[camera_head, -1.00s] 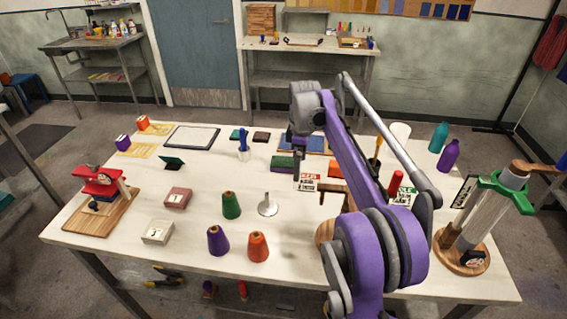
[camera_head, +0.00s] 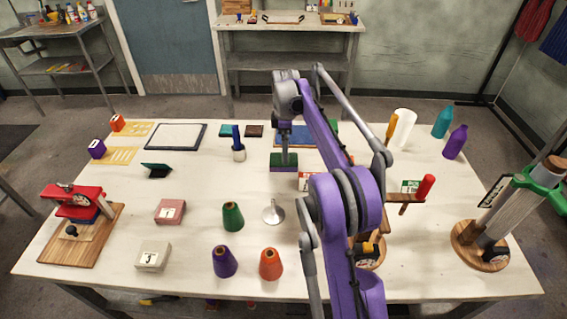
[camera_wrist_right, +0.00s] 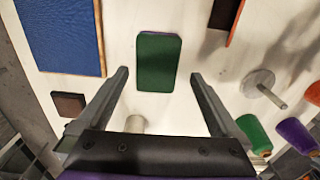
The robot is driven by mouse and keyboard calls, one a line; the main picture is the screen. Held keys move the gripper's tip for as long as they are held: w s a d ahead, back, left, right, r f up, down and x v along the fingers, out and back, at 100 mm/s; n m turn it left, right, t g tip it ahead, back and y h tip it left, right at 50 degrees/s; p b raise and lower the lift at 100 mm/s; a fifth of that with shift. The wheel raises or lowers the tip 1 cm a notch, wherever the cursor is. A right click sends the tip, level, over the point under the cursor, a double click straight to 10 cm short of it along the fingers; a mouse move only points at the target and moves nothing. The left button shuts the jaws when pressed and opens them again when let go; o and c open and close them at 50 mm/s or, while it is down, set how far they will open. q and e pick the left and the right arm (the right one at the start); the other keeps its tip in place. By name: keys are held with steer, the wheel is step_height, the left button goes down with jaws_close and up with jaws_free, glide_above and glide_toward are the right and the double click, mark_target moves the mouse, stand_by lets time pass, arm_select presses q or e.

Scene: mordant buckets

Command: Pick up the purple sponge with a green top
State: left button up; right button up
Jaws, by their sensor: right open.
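The purple sponge with a green top (camera_head: 284,168) lies on the white table near its middle, green side up. In the right wrist view its green top (camera_wrist_right: 158,62) shows between and beyond my fingertips. My right gripper (camera_head: 284,150) points down just above the sponge. In the wrist view the two fingers (camera_wrist_right: 159,76) are spread apart, one toward each side of the sponge, with nothing held. Whether the fingertips reach down beside the sponge I cannot tell. My left gripper is not in view.
A blue panel (camera_head: 291,128) lies behind the sponge. A white cup with a blue item (camera_head: 239,152) stands to its left. A metal disc with a stem (camera_head: 273,212) and a green cone (camera_head: 233,216) are in front. The table's left middle has free room.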

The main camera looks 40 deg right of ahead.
steer(key=f, duration=0.5)
steer(key=shift+w+f, duration=0.15)
steer(key=shift+w, duration=0.15)
steer(key=c, duration=1.2)
steer(key=shift+o, duration=0.2)
step_height(320, 180, up, 10)
steer(key=shift+p, duration=0.4)
steer(key=o, duration=0.8)
steer(key=shift+c, duration=0.2)
steer(key=c, duration=0.6)
steer(key=shift+a, duration=0.1)
steer(key=shift+c, duration=0.2)
